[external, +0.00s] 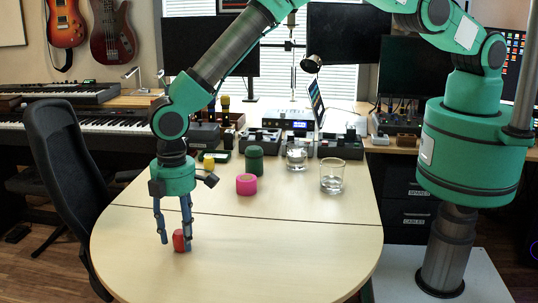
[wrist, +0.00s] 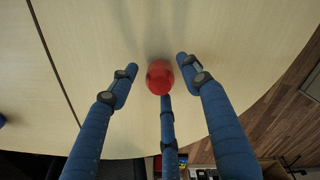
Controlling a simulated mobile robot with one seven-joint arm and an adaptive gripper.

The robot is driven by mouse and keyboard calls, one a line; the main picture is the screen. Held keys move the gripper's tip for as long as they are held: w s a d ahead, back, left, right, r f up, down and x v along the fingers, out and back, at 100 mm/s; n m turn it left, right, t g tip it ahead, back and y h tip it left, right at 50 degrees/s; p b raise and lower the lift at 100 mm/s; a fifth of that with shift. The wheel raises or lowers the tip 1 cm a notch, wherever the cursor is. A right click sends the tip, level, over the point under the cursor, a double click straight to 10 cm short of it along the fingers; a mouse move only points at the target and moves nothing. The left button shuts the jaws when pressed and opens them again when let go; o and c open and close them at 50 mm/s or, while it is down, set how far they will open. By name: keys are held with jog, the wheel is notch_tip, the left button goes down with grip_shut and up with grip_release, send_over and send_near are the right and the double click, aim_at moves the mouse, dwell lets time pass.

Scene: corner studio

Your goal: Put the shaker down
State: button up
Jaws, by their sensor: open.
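A small red object (external: 179,241), which I take to be the shaker, is on the pale table (external: 270,262) near its front left part. It shows as a rounded red shape in the wrist view (wrist: 160,78). My gripper (external: 175,243) points down over it with its blue fingers open. In the wrist view, two fingertips of my gripper (wrist: 157,66) are on either side of the red object with gaps between. A third blue finger lies just below it in that view; whether it touches cannot be told.
A pink round container (external: 246,185), a dark green jar (external: 254,161), a yellow item (external: 209,163) and two clear glasses (external: 332,178) (external: 296,156) stand farther back. The table's front and right are clear. A black chair (external: 62,170) stands at the left edge.

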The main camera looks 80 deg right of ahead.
aim_at(180, 232)
notch_tip(180, 232, up, 11)
jog(key=shift+p, duration=0.45)
dwell(0.6)
